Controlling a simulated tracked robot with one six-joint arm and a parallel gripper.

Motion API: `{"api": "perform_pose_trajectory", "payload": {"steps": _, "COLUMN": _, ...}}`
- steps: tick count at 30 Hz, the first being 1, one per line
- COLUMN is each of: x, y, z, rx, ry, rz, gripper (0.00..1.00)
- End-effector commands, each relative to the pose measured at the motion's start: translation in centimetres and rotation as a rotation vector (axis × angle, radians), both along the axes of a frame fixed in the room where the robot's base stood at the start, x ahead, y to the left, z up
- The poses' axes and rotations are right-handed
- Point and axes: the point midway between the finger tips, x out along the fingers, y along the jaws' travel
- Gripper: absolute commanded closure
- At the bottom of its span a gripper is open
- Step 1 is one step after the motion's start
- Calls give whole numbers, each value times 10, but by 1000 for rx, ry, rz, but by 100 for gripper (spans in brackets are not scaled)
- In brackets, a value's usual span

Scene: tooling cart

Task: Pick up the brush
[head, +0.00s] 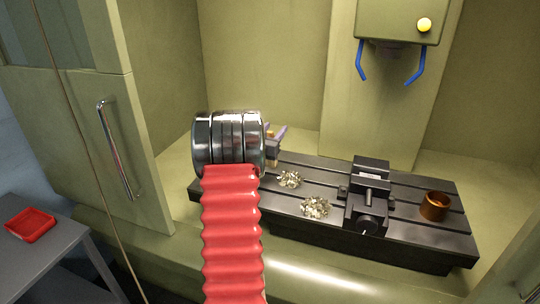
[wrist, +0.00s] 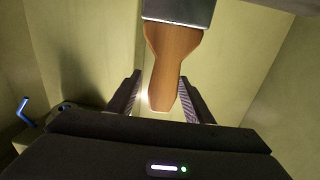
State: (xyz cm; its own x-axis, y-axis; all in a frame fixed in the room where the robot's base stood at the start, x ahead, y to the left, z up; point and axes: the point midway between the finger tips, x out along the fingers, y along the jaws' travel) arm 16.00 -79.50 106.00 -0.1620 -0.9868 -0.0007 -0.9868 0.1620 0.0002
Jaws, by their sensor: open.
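The brush (wrist: 172,50) shows in the wrist view with a tan wooden handle and a grey metal band at the top edge of the picture. Its bristles are out of view. My gripper (wrist: 159,82) is open, with one dark finger on each side of the handle. The handle's narrow end lies between the fingers, and a gap shows on the left; contact on the right is hard to tell. In the head view my gripper (head: 277,137) is partly hidden behind my wrist, with a small tan bit beside it that may be the brush.
A dark slotted machine table (head: 420,238) holds two piles of metal chips (head: 315,207), a vise (head: 368,190) and a copper-coloured cup (head: 435,206). A spindle head (head: 398,22) with blue hoses hangs above. A red tray (head: 30,225) sits on a grey cart at left.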

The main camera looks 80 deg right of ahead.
Motion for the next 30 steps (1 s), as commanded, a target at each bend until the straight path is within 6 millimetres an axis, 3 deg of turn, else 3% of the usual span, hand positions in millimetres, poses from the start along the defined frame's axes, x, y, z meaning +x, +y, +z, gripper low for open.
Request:
{"api": "perform_pose_trajectory", "payload": {"steps": 14, "x": 1, "y": 0, "z": 0, "rx": 0, "ry": 0, "rz": 1, "gripper": 53}}
{"api": "perform_pose_trajectory", "payload": {"steps": 30, "x": 1, "y": 0, "z": 0, "rx": -1, "ry": 0, "rz": 1, "gripper": 90}}
